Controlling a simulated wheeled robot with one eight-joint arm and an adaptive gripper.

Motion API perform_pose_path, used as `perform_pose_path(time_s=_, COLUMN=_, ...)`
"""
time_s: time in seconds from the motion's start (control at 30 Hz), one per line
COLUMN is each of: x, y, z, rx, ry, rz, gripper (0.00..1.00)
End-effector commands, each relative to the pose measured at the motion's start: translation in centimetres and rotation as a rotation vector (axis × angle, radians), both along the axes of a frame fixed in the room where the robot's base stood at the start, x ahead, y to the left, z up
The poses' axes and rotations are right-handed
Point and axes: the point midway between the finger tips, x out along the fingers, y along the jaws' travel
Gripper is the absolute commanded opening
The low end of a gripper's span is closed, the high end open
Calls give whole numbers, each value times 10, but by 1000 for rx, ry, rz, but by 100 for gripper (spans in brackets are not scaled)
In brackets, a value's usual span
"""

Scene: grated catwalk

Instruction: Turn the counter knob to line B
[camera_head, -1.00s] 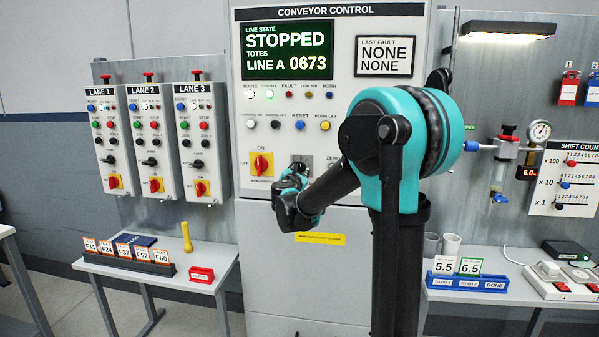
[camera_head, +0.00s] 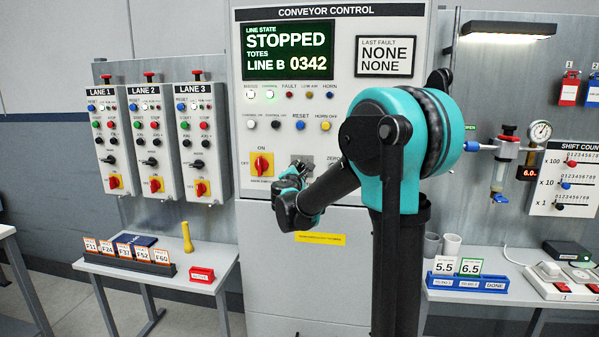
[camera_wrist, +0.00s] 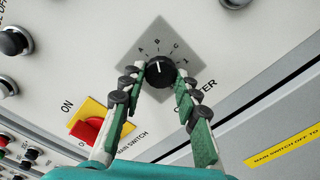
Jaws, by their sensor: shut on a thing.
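The counter knob (camera_wrist: 160,72) is a black dial on a grey square plate (camera_wrist: 133,58) with letters around its upper edge, including A, B and C. Its white mark points up near the B in the wrist view. My gripper (camera_wrist: 158,88) is shut on the knob, with one green-backed finger on each side. In the head view my gripper (camera_head: 287,200) is at the conveyor control panel (camera_head: 330,105), and my arm hides the knob there. The display (camera_head: 288,50) reads STOPPED, TOTES, LINE B 0342.
The red-and-yellow main switch (camera_wrist: 88,128) sits left of my gripper; it also shows in the head view (camera_head: 261,164). A row of buttons (camera_head: 290,124) is above. Side tables with cards stand left (camera_head: 150,272) and right (camera_head: 470,297).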

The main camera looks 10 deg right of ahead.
Motion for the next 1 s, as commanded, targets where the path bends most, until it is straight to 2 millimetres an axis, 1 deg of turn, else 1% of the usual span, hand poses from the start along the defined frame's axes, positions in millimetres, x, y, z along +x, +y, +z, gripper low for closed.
perform_pose_path(time_s=0.3, x=0, y=0, z=1, rx=82, ry=-28, rz=1, gripper=2)
perform_pose_path(time_s=0.73, x=0, y=0, z=1, rx=89, ry=-30, rz=1, gripper=2)
perform_pose_path(time_s=0.77, x=0, y=0, z=1, rx=89, ry=-30, rz=1, gripper=35)
perform_pose_path(time_s=0.9, x=0, y=0, z=1, rx=89, ry=-29, rz=0, gripper=52)
perform_pose_path(time_s=1.0, x=0, y=0, z=0, rx=89, ry=-29, rz=0, gripper=52)
